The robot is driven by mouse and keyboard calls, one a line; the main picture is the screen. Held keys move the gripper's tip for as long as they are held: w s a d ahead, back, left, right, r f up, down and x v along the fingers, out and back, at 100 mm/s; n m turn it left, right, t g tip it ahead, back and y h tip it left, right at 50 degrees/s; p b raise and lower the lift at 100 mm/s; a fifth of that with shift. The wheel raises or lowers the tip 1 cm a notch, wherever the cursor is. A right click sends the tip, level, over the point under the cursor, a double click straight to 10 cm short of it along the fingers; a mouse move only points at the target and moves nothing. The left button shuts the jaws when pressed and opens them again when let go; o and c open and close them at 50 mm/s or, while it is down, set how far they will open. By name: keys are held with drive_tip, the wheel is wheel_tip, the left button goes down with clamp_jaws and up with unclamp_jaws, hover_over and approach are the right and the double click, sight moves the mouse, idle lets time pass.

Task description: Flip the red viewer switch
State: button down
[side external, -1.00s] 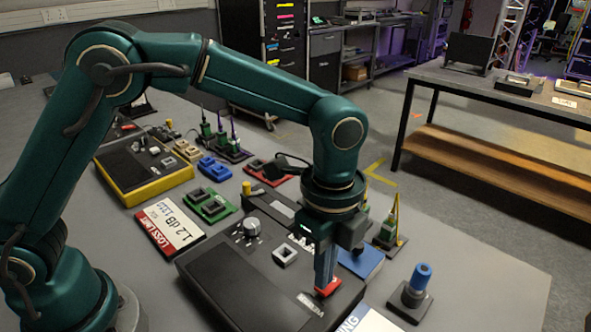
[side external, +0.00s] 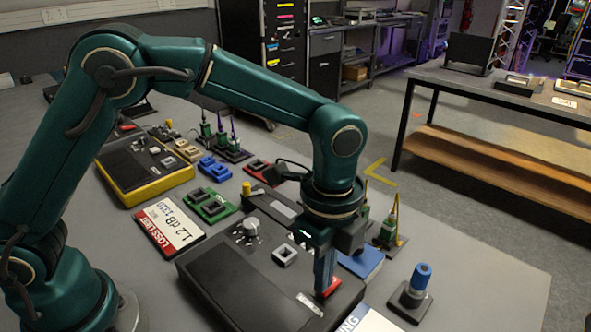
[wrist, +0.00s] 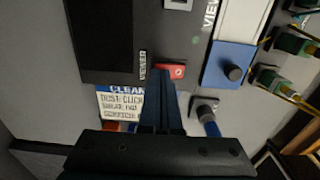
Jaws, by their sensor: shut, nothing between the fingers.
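The red viewer switch (side external: 331,287) sits at the front right corner of a dark viewer box (side external: 235,280). Its red top, with a pale round mark, also shows in the wrist view (wrist: 177,71), beside the VIEWER label. My gripper (side external: 321,292) points down at the switch with its fingers together and empty. In the wrist view the fingertips (wrist: 160,76) overlap the switch's left end and hide part of it. I cannot tell whether they touch it, or which way the rocker is tilted.
A blue block with a dark knob (wrist: 231,70) lies close to the right of the switch. A blue-capped fitting on a dark base (side external: 412,293) stands farther right. A CLEAN text card (wrist: 120,103) lies beside the box. Bare table shows at the right.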

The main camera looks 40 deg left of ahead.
drive_tip(key=shift+f, duration=0.4)
drive_tip(key=shift+r, duration=3.55)
drive_tip(key=s+a+r+n+t, duration=0.3)
drive_tip(key=a+r+n, duration=0.3)
drive_tip(key=a+r, duration=0.35)
drive_tip(key=s+a+f+n+t, duration=0.2)
drive_tip(key=s+a+f+n, duration=0.4)
drive_tip(key=n, duration=0.6)
drive_tip(key=shift+s+t, duration=0.3)
drive_tip(key=shift+s, duration=0.95)
